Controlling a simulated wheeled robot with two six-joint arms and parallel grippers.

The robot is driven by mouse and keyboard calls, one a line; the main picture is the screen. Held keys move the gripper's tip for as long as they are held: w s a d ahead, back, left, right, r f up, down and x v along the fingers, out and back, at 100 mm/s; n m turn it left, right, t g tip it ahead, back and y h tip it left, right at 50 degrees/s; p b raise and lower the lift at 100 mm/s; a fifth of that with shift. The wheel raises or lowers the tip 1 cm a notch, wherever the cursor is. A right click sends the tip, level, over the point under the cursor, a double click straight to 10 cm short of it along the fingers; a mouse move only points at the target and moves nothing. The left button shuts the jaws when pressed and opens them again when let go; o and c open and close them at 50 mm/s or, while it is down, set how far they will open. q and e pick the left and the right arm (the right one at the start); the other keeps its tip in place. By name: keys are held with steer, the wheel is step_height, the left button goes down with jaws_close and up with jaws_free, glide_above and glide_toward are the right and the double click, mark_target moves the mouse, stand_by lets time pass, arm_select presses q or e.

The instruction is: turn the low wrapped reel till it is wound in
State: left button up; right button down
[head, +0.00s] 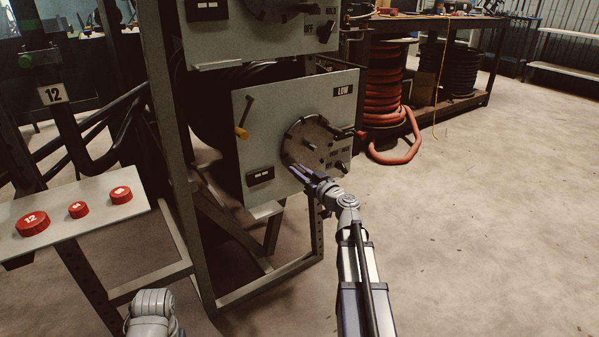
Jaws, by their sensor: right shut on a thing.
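The low reel's pale panel (252,108) carries a "LOW" label (343,90) and faces me on the rack. A round dark crank disc (310,134) with several pegs sits on its right half. My right gripper (296,170) reaches up from below and is shut at the disc's lower left edge, on what seems to be the disc's handle; the fingers hide most of it. The wrapped reel (205,118) behind the panel shows only in part, dark, at the panel's left. My left gripper is out of view; only a grey part of that arm shows at the bottom.
A yellow-tipped lever (242,131) sticks out left of the disc. A second panel (260,35) is above. A white shelf with red numbered caps (78,210) stands left. A red hose coil (385,90) is behind right. The floor at right is clear.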

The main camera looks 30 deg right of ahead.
mark_target(321, 159)
steer(key=shift+d+f+n, duration=0.15)
steer(key=shift+f+n, duration=0.05)
steer(key=shift+n, duration=0.1)
stand_by(0.7)
steer(key=d+f+n+b, duration=0.1)
steer(key=d+n, duration=0.1)
steer(key=n, duration=0.1)
steer(key=d+f+n+b, duration=0.1)
steer(key=d+n, duration=0.2)
steer(key=d+f+n+b, duration=0.1)
steer(key=d+n, duration=0.1)
steer(key=shift+w+d+n, duration=0.35)
steer(key=shift+d+n, duration=0.05)
steer(key=shift+w+d+r, duration=0.15)
steer(key=shift+d, duration=0.9)
steer(key=shift+d+r+p, duration=0.35)
steer(key=shift+d+p, duration=0.1)
steer(key=shift+d, duration=0.3)
steer(key=shift+d+r, duration=0.2)
steer(key=shift+r, duration=0.1)
steer(key=shift+p, duration=0.35)
